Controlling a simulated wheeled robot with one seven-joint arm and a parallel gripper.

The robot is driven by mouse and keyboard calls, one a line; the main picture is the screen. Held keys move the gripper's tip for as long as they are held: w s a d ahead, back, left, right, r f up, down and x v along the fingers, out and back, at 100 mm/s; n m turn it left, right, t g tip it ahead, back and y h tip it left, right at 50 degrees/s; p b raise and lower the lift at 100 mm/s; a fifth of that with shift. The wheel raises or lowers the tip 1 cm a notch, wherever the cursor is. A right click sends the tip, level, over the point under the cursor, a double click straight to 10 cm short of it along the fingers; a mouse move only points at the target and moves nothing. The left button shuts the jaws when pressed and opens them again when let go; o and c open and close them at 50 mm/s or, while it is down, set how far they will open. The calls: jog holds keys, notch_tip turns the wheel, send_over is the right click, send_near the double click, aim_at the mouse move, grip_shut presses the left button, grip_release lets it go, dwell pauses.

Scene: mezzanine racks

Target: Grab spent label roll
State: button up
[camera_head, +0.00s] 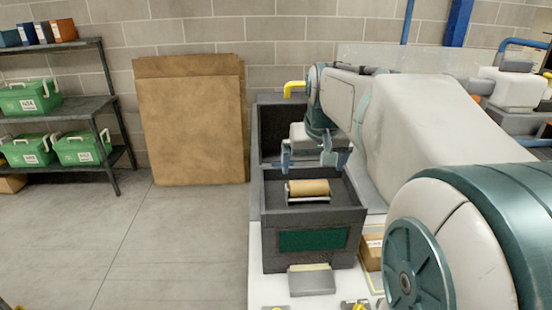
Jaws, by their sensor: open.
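The spent label roll (309,188) is a tan cylinder lying on its side inside an open dark grey bin (312,217). A pale metal holder or frame shows along its lower edge. My gripper (314,165) hangs over the bin, just above and behind the roll. Its blue-grey fingers are spread apart, pointing down, with nothing between them that I can see. The fingers look apart from the roll, though the exact height gap cannot be told. The bin's front wall carries a dark green panel and hides the bin floor near it.
A second dark bin (270,130) stands behind the first. A small grey block (311,280) and a cardboard box (372,250) lie on the white surface around the bin. Brown boards (192,120) lean on the wall. A shelf (82,107) holds green crates at left. The floor between is clear.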

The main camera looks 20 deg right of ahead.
notch_tip(320, 180, up, 2)
jog(key=w+d, duration=0.2)
jog(key=p, duration=0.1)
send_over(309, 183)
jog(key=s, duration=0.2)
notch_tip(309, 183, down, 7)
jog(key=shift+p+x, duration=0.85)
jog(key=shift+x, duration=1.9)
jog(key=shift+s+a+f, duration=0.1)
jog(key=shift+s+a, duration=0.05)
jog(key=shift+a, duration=0.1)
jog(key=c, duration=0.7)
